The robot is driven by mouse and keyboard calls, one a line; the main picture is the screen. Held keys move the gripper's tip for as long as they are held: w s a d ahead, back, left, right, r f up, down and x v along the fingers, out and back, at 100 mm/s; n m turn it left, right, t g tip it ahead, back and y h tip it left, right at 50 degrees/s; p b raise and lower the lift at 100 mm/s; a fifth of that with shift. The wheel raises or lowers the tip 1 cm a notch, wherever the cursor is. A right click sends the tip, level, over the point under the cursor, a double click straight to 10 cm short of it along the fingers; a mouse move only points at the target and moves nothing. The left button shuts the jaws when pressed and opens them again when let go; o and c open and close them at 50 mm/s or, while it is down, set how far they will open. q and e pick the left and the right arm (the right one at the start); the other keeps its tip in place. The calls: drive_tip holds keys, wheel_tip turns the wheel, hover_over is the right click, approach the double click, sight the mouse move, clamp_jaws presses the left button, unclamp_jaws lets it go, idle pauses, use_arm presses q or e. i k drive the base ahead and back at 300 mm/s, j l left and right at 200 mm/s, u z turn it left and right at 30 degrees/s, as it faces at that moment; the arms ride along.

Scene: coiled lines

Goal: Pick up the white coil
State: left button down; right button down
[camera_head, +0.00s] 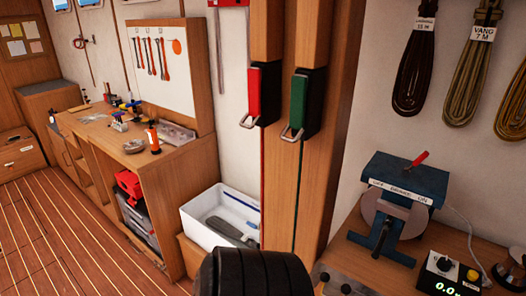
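I see no white coil in the head view. Several coiled lines hang on the white wall at the upper right: a dark brown coil (414,72), an olive-tan coil labelled VANG 7 M (468,85), and a golden-tan coil (513,108) cut off by the right edge. Neither of my grippers can be made out. A black ribbed rounded part fills the bottom middle; I cannot tell whether it is mine.
A wooden post with a red-handled (257,93) and a green-handled lever (301,104) stands mid-view. At right, a blue machine (405,178) and a display box (447,275) occupy the bench. A white bin (190,215) and a workbench (172,180) are left. Floor at lower left is clear.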

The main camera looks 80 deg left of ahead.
sight(229, 231)
drive_tip(key=u, duration=2.95)
drive_tip(key=i+j, duration=0.2)
drive_tip(key=i+z, duration=0.05)
